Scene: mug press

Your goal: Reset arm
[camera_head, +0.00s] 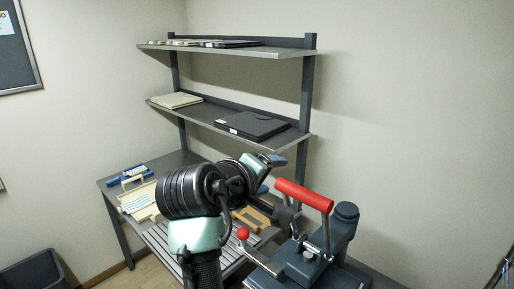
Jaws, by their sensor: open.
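My arm rises from the bottom middle of the head view, and its black and mint-green links cover part of the bench. My gripper (268,174) is at the arm's far end, above the bench and to the left of the press's red handle. Its fingers are small and partly hidden here, but they look apart, with nothing seen between them. The mug press (325,255) is dark grey, with a thick red handle (304,194) and a red-knobbed lever (243,233). It stands at the lower right. I see no mug.
The metal bench (172,161) carries a blue item (127,171), a cream rack (137,201) and a wooden piece (252,217). Two shelves above hold a black case (252,125) and flat items. A dark bin (35,272) stands at lower left. Air right of the shelves is clear.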

